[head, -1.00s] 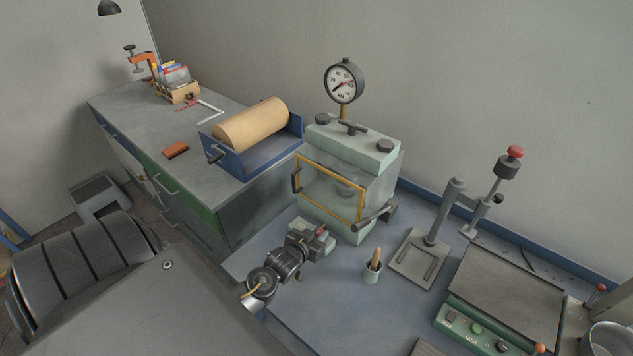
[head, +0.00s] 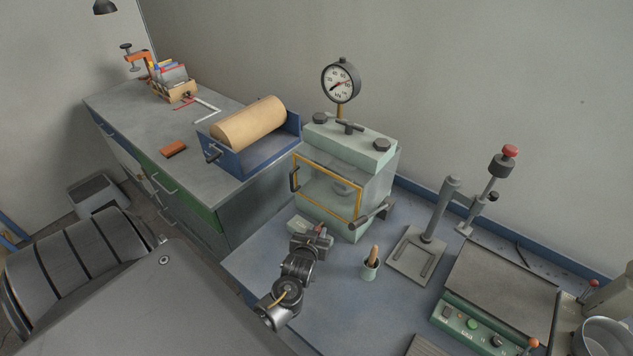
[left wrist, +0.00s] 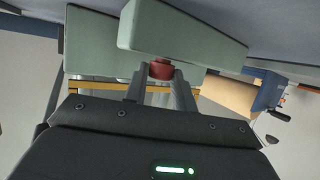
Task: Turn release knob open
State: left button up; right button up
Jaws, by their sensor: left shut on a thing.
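The release knob (left wrist: 161,70) is small and red. In the left wrist view it sits against a pale green block (left wrist: 185,38), between my two fingertips. My left gripper (left wrist: 160,78) is shut on it. In the head view the left gripper (head: 318,238) is low in front of the pale green press (head: 348,150), with a bit of red at its tip. The gripper hides most of the knob there, and its turn angle cannot be read. My right gripper is not in view.
A cup with a wooden-handled tool (head: 371,268) stands right of my left gripper. A grey stand (head: 415,258) and a flat hot plate (head: 500,285) are farther right. A blue tray with a tan roll (head: 250,125) is at left.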

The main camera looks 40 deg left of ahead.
pick_arm(q)
jog(key=o, duration=1)
jog(key=shift+s+d, duration=0.15)
jog(key=shift+s, duration=0.1)
jog(key=shift+b+v, duration=1)
jog(key=shift+v, duration=4.1)
jog(key=shift+d, duration=0.1)
